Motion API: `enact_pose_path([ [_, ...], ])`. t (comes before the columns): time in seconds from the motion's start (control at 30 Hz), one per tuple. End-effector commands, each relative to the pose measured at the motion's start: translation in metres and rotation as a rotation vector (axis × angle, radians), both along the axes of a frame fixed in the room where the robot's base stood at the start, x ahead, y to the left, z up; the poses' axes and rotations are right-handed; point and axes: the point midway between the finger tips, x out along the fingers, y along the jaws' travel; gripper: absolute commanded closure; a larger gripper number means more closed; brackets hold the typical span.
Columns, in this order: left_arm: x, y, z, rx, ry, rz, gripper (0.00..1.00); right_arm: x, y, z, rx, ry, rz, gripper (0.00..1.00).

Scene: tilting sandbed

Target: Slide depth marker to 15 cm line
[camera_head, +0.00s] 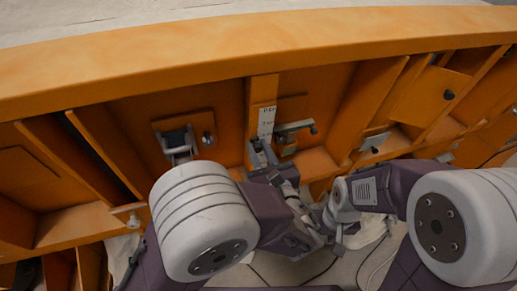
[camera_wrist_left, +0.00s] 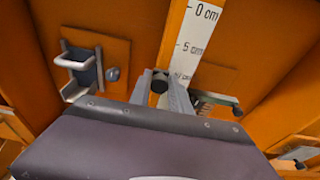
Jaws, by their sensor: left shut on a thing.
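A white depth scale (camera_head: 266,120) runs down an orange upright in the head view. In the left wrist view the scale (camera_wrist_left: 195,35) reads 0 cm at the top, then 5 cm, with a lower label partly covered by a finger. My left gripper (camera_head: 257,147) is at the scale's lower left. In the left wrist view its fingers (camera_wrist_left: 161,84) are closed around a small dark knob (camera_wrist_left: 159,83), which seems to be the depth marker. The 15 cm line is hidden. My right gripper (camera_head: 338,238) hangs low in the middle, its jaws unclear.
A grey bar (camera_head: 294,126) with a dark end juts out right of the scale. A metal latch (camera_head: 177,143) on an orange plate is to the left. Orange ribs and the wide rim (camera_head: 250,50) surround the scale. An orange panel with a knob (camera_head: 449,95) is at right.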

Motion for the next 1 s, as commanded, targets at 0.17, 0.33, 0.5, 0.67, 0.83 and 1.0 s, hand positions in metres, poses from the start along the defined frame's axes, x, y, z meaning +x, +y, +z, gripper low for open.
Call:
enact_pose_path([
  [0.17, 0.000, 0.001, 0.000, -0.002, -0.002, 0.004, 1.00, 0.000, 0.000, 0.000, 0.000, 0.000, 0.000, 0.64],
  [0.33, 0.002, 0.002, -0.015, 0.000, -0.001, 0.004, 1.00, 0.000, 0.000, -0.013, 0.000, 0.000, 0.000, 0.64],
  [0.5, 0.007, 0.004, -0.046, 0.000, 0.000, 0.006, 1.00, 0.000, 0.000, -0.037, 0.000, 0.000, 0.000, 0.64],
  [0.67, 0.008, 0.004, -0.047, -0.001, 0.000, 0.004, 1.00, 0.000, 0.000, -0.036, 0.000, 0.000, 0.000, 0.64],
  [0.83, 0.008, 0.004, -0.047, -0.001, 0.001, 0.004, 1.00, 0.000, 0.000, -0.036, 0.000, 0.000, 0.000, 0.64],
  [1.0, 0.008, 0.003, -0.046, -0.001, 0.000, 0.003, 0.56, 0.000, 0.000, -0.036, 0.000, 0.000, 0.000, 0.64],
])
